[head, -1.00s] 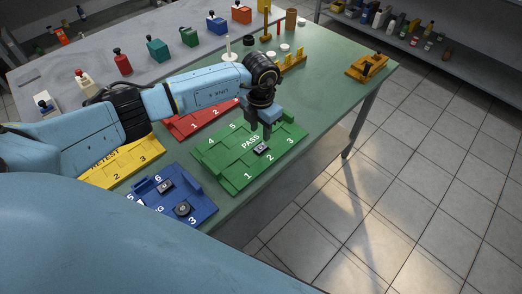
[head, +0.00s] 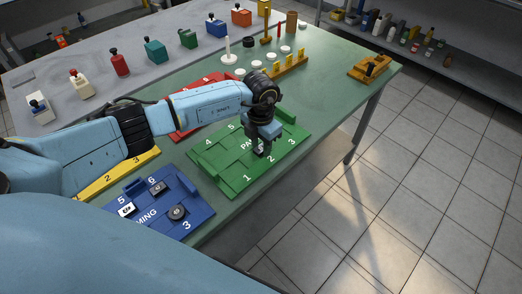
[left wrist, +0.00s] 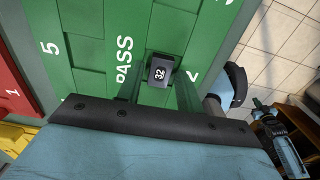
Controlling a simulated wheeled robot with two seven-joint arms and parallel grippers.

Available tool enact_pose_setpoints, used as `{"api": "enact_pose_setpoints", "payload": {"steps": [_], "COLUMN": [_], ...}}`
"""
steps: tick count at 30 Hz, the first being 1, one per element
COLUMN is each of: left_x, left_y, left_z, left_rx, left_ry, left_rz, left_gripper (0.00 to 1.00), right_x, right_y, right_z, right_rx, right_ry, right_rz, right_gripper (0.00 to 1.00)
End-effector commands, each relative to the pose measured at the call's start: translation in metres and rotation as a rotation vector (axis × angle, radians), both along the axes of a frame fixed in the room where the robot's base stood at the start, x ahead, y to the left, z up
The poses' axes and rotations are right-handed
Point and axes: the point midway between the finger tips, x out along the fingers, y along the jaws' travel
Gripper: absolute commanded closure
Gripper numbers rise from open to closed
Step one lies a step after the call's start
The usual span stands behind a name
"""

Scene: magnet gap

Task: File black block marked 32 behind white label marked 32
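The black block marked 32 (left wrist: 160,73) lies on the green PASS tray (left wrist: 84,52), between the fingers of my left gripper (left wrist: 159,88) in the left wrist view. The fingers stand on either side of the block and look open, with no clear contact. In the head view my left gripper (head: 261,150) points down at the middle of the green tray and hides most of the block. A small white label (head: 127,210) sits near the 5 of the blue tray (head: 198,204); its mark is too small to read. My right gripper does not show.
The blue tray also holds a small dark block (head: 157,187) and a round dark piece (head: 177,212). Red (head: 185,133) and yellow (head: 112,178) trays lie partly under my left arm. A yellow rack (head: 289,64) and white discs stand farther back. The table's right edge drops to the floor.

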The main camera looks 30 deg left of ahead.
Motion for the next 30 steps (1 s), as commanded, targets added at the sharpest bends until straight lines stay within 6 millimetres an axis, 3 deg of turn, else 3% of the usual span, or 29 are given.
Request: {"api": "enact_pose_setpoints", "payload": {"steps": [2,10,17,30], "left_x": [0.0,0.0,0.0,0.0], "left_y": [0.0,0.0,0.0,0.0], "left_z": [0.0,0.0,0.008,0.044], "left_rx": [0.0,0.0,0.0,0.0], "left_ry": [0.0,0.0,-0.001,-0.001], "left_rz": [0.0,0.0,0.0,0.0], "left_gripper": [0.64,0.97,0.97,0.97], "right_x": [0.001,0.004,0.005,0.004], "right_y": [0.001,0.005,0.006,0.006], "right_z": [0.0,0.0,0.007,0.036], "right_rx": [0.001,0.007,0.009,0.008], "right_ry": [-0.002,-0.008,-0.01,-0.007], "right_rz": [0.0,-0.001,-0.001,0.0], "right_gripper": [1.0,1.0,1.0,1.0]}}
